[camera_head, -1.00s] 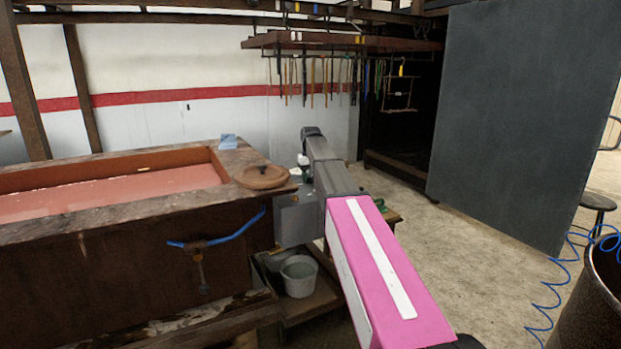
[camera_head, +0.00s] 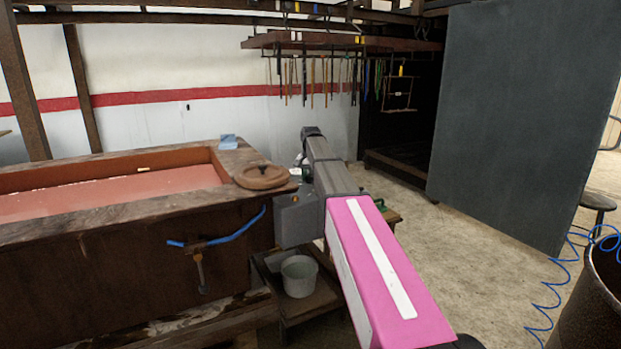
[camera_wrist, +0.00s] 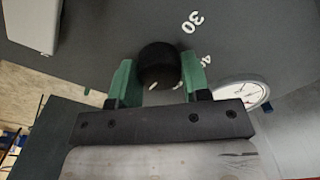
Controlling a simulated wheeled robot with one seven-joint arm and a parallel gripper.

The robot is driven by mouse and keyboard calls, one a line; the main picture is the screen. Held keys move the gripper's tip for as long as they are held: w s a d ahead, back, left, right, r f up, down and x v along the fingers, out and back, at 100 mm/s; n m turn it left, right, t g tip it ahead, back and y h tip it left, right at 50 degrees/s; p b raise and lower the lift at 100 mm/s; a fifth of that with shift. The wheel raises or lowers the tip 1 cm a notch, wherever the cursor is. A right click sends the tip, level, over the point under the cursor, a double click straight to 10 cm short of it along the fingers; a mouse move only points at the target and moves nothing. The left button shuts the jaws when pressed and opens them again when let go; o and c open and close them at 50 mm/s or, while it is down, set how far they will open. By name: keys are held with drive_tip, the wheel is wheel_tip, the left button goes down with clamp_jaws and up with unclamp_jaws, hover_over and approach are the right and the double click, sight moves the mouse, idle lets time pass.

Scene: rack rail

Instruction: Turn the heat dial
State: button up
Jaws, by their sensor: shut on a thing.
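The heat dial is a round black knob (camera_wrist: 159,64) on a grey panel (camera_wrist: 110,42), seen in the wrist view. White numbers, one of them 30, are printed beside it. My gripper (camera_wrist: 156,82) has its two green fingers on either side of the knob and is shut on it. Short white marks show near the knob's lower edge.
A white-faced gauge (camera_wrist: 238,95) sits close to the right finger. In the head view, a wooden-rimmed tank (camera_head: 110,222) stands left, with a round wooden lid (camera_head: 262,177) on its corner. A bucket (camera_head: 299,276) stands below. Open floor lies to the right.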

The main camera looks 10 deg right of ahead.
sight(311, 177)
idle(0.4)
drive_tip(key=o, duration=0.9)
drive_tip(key=shift+r, duration=0.15)
wheel_tip(311, 177, up, 11)
drive_tip(key=shift+f, duration=0.2)
